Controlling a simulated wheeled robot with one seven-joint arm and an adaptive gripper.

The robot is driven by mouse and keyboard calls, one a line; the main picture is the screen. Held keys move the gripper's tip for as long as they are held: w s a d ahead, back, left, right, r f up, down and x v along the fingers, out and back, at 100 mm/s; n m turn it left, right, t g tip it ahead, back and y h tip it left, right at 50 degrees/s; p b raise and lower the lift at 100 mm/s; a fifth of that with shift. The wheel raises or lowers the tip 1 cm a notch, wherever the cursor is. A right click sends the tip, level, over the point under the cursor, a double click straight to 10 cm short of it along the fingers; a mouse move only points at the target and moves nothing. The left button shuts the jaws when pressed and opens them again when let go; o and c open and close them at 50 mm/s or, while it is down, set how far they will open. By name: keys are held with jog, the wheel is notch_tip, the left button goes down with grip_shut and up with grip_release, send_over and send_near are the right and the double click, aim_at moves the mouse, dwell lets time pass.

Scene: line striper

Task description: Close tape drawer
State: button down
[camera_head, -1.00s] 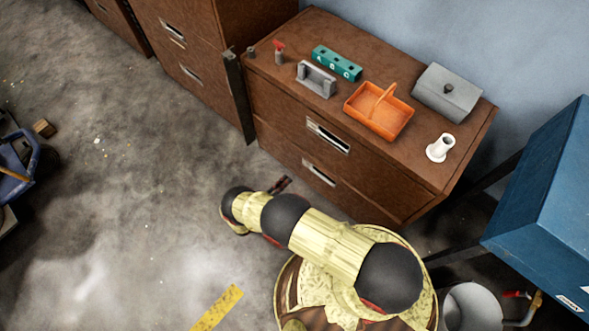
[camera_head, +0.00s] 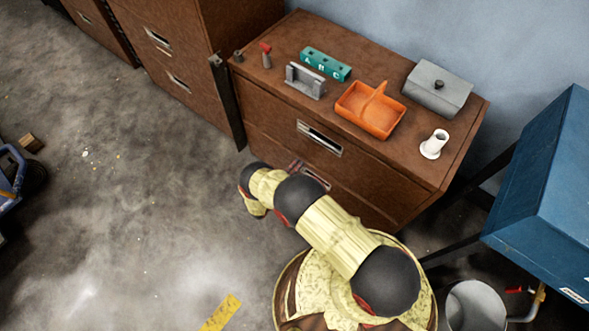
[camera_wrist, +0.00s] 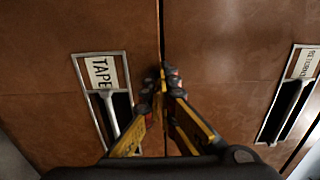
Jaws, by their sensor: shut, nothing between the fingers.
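The tape drawer (camera_head: 352,202) is the lower drawer of the brown two-drawer cabinet. Its front (camera_wrist: 40,115) fills the left of the wrist view, with a "TAPE" label and a recessed metal handle (camera_wrist: 110,110). I cannot tell how far it stands out. My gripper (camera_wrist: 163,78) is shut and empty, with its tips at the dark seam between the two drawer fronts. I cannot tell whether they touch. In the head view my gripper (camera_head: 296,165) is at the left of the lower handle (camera_head: 316,178), partly hidden by my arm.
The upper drawer (camera_head: 275,115) appears closed. On the cabinet top (camera_head: 400,155) stand an orange basket (camera_head: 370,108), a grey box (camera_head: 437,88), a teal block (camera_head: 325,63) and a white holder (camera_head: 434,145). The floor at left is mostly clear.

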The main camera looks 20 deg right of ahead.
jog(key=shift+x, duration=1.05)
